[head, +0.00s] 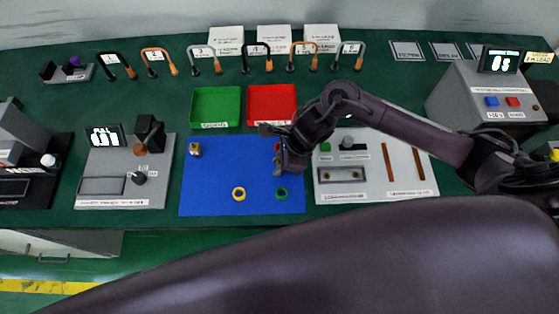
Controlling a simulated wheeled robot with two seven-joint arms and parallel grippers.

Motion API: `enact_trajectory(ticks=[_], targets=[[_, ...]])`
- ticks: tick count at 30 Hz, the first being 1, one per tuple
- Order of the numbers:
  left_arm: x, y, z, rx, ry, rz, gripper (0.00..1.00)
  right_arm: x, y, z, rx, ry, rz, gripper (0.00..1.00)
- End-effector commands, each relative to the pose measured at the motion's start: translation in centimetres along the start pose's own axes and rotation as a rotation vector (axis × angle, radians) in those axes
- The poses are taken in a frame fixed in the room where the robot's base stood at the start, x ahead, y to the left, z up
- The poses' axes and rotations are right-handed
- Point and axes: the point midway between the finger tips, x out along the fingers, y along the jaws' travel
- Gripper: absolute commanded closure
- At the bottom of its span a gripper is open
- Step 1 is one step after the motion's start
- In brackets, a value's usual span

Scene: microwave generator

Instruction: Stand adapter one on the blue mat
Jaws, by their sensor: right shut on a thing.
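The blue mat (215,180) lies flat in the middle of the green table. My right gripper (279,168) reaches in from the right and points down over the mat's right part. It is shut on a small greyish piece, apparently an adapter, mostly hidden by the fingers; I cannot read its number or tell whether its foot touches the mat. Another small tan and grey adapter-like piece (195,150) stands at the mat's upper left. My left gripper is not in view.
A yellow ring (238,194) and a green ring (281,193) lie on the mat's front part. A green tray (216,122) and a red tray (270,121) sit behind. Grey panels (150,190) (375,193) flank the mat. Several numbered cables stand at the back.

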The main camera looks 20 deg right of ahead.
Motion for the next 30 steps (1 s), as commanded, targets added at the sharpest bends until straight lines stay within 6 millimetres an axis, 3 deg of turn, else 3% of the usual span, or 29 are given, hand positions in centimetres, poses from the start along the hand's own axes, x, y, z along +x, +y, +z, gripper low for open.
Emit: enact_trajectory(ticks=[4, 5, 10, 21, 30], targets=[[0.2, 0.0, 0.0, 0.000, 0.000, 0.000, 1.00, 0.1, 0.0, 0.0, -0.001, -0.001, 0.000, 1.00], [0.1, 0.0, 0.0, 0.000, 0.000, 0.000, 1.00, 0.1, 0.0, 0.0, 0.000, -0.001, 0.000, 0.74], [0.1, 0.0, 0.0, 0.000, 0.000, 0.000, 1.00, 0.0, 0.0, 0.0, 0.000, -0.001, 0.000, 0.54], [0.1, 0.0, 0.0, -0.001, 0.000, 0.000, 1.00, -0.6, -0.1, 0.1, -0.002, -0.002, -0.002, 0.54], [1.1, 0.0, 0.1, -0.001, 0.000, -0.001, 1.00, -6.3, -0.1, 0.0, -0.005, 0.000, -0.006, 0.54]])
